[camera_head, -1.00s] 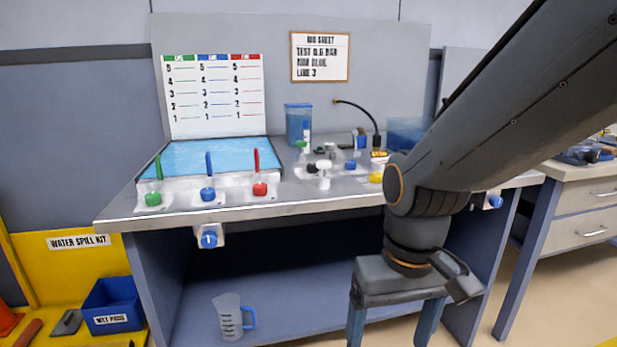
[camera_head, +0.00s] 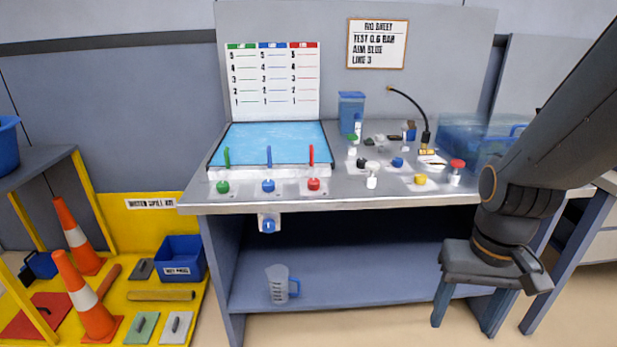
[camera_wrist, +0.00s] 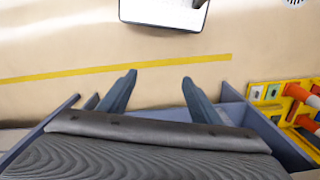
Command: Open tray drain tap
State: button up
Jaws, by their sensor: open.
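A blue-knobbed tap (camera_head: 268,226) on a pale mount sits on the bench's front edge, below the blue water tray (camera_head: 214,174). I take it as the tray drain tap; its open or shut position cannot be made out. My gripper (camera_head: 464,326) hangs at the bench's right front, low and well to the right of the tap, pointing down. In the wrist view my gripper (camera_wrist: 159,78) is open with nothing between its fingers, over bare floor. The tap is not seen in the wrist view.
Green (camera_head: 222,187), blue (camera_head: 268,185) and red (camera_head: 313,184) knobs line the tray's front. A measuring jug (camera_head: 279,285) stands on the lower shelf (camera_head: 350,280), below the tap. Orange cones (camera_head: 92,302) and a blue bin (camera_head: 180,258) stand left. Floor before the bench looks clear.

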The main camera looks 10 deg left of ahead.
aim_at(269, 225)
jog(key=z, duration=1.45)
jog(key=k, duration=1.05)
jog(key=u, duration=1.9)
jog(key=i, duration=0.5)
